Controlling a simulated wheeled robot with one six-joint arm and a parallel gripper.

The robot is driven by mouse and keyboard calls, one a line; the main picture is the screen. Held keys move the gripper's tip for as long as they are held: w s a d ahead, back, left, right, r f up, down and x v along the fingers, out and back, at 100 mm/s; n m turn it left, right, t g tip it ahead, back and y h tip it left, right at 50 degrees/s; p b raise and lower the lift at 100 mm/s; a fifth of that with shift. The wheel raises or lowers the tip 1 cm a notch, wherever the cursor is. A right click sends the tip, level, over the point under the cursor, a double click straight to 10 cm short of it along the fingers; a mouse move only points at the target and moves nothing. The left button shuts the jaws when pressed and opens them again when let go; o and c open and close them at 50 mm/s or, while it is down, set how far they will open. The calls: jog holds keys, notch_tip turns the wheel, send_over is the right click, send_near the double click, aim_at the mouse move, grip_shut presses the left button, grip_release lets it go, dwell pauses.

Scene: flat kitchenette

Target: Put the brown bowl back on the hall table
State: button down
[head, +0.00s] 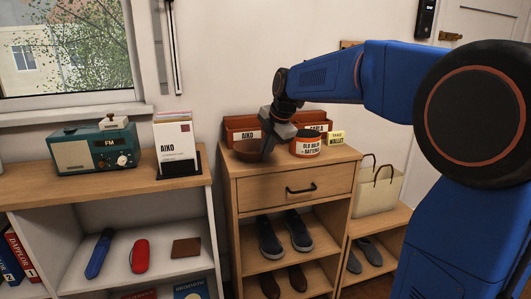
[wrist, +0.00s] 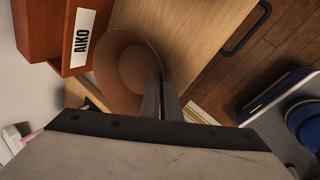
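The brown bowl (head: 247,151) is at the left front part of the hall table's wooden top (head: 322,159), in front of a red-brown box labelled AIKO. In the wrist view the bowl (wrist: 112,62) is seen from above and looks empty. My gripper (head: 268,150) reaches down at the bowl's right side. In the wrist view its two fingers (wrist: 161,92) are close together with the bowl's rim between them. I cannot tell whether the bowl's base touches the table top.
The AIKO box (wrist: 62,30) stands close beside the bowl. A second box (head: 316,122), a round labelled tin (head: 305,145) and a yellow wallet note (head: 337,137) are also on top. A radio (head: 95,148) and a card holder (head: 178,168) stand on the left shelf unit.

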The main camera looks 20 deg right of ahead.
jog(key=c, duration=2.4)
grip_release()
jog(key=shift+f, duration=0.15)
jog(key=shift+c, duration=0.2)
jog(key=o, duration=0.4)
jog(key=v, duration=1.2)
jog(key=s+d+f+m, duration=0.1)
jog(key=s+f+m, duration=0.6)
jog(key=s, duration=0.4)
jog(key=s+d+f+m+h, duration=0.1)
jog(key=s+f+m, duration=0.7)
jog(key=s, duration=0.4)
jog(key=s+d+f+m+h, duration=0.1)
jog(key=s+f+m, duration=0.6)
jog(key=s+f, duration=0.2)
jog(key=shift+s+f, duration=0.2)
jog(key=shift+s, duration=0.4)
jog(key=shift+s+f, duration=0.2)
jog(key=shift+s, duration=0.35)
